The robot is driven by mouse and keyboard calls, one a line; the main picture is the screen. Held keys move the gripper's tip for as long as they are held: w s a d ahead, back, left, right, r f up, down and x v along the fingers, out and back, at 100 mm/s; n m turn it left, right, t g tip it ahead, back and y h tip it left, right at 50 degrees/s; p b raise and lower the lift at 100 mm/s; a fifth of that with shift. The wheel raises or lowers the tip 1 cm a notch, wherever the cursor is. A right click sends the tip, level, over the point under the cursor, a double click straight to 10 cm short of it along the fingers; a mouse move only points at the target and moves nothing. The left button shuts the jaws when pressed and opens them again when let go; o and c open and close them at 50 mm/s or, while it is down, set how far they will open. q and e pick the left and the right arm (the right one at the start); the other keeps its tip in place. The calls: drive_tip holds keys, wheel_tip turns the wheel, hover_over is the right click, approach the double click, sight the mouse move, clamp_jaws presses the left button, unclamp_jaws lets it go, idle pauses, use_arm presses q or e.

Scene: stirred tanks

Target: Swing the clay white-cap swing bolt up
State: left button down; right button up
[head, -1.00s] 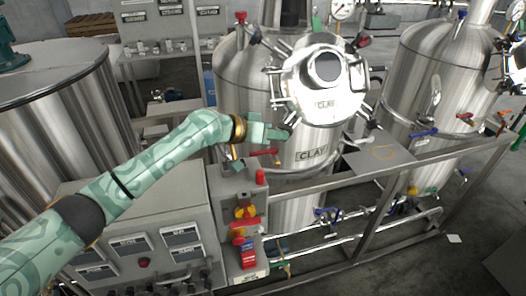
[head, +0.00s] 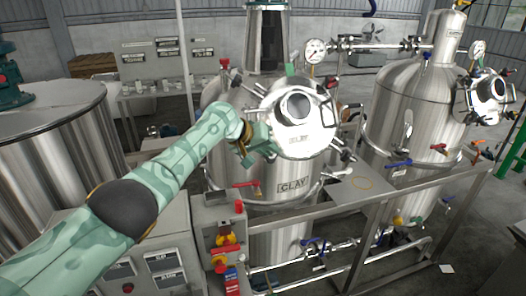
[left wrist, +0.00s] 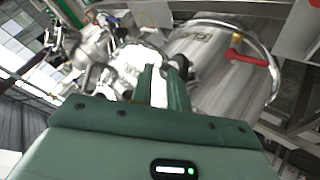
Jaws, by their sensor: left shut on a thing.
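The clay tank (head: 238,165) bears a CLAY plate and a round bright manway cover (head: 301,139) with swing bolts around its rim. My left gripper (head: 274,143) is at the lower left edge of that cover and hides the bolt there. In the left wrist view its fingers (left wrist: 162,82) are close together at a bright patch by the rim. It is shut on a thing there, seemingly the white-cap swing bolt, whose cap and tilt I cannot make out. My right gripper is not in view.
A second steel tank (head: 405,120) with its own manway stands at the right. A red-handled valve (head: 246,185) sits below my left gripper. A steel frame rail (head: 400,190) runs in front, with a control box (head: 222,215) at its left end.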

use_arm(q)
drive_tip(key=shift+s+d+f, duration=0.1)
drive_tip(key=shift+d+f, duration=0.1)
drive_tip(key=shift+f, duration=0.15)
drive_tip(key=shift+r, duration=0.1)
drive_tip(key=c, duration=1.5)
unclamp_jaws()
drive_tip(key=shift+d, duration=0.25)
